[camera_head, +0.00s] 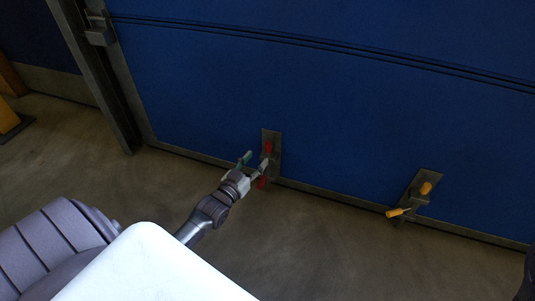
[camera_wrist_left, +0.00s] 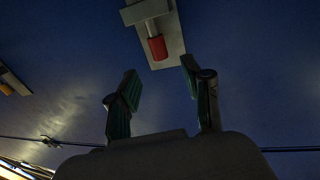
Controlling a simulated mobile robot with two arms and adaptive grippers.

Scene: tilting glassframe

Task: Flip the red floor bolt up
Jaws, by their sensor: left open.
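The red floor bolt (camera_head: 268,147) is on a grey metal plate (camera_head: 277,139) low on the blue door. A second red part (camera_head: 261,183) shows lower down, near the floor. My left gripper (camera_head: 256,162) is open in front of this bolt and covers some of it. In the left wrist view a red bolt end (camera_wrist_left: 157,47) with its plate (camera_wrist_left: 172,28) lies just beyond the two spread fingertips (camera_wrist_left: 160,70), roughly between them. Nothing is held between the fingers. Whether a finger touches the bolt, I cannot tell. My right gripper does not show.
A similar bolt with yellow ends (camera_head: 426,188) is on another plate to the right. The blue door (camera_head: 330,90) stands in front of me, with a dark metal post (camera_head: 90,75) at its left. The concrete floor (camera_head: 330,245) before the door is bare.

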